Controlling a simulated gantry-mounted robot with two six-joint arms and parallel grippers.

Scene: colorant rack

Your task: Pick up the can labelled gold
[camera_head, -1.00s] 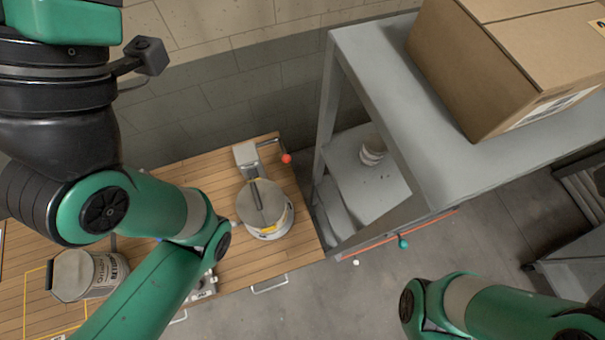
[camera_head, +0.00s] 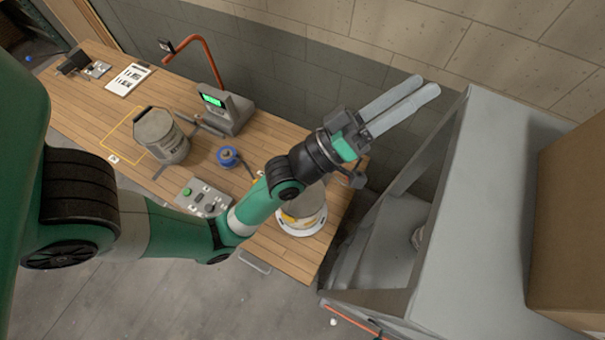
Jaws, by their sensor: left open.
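My left gripper (camera_head: 425,88) is open and empty. Its two pale fingers point to the upper right, above the gap between the wooden table and the grey shelf unit. A grey can (camera_head: 160,135) with dark, unreadable lettering stands upright on the table's left part. A second can (camera_head: 303,212) with a yellow patch on its side stands near the table's right end, partly hidden beneath my left wrist. Part of another pale object, perhaps a can (camera_head: 418,238), shows inside the shelf unit. I cannot read "gold" on any of them. My right gripper is out of view.
The wooden table (camera_head: 110,82) carries a scale with a green display (camera_head: 228,110), a blue round item (camera_head: 228,156), a button panel (camera_head: 203,197) and a paper sheet (camera_head: 127,79). The grey shelf unit (camera_head: 480,200) with a cardboard box (camera_head: 570,230) blocks the right.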

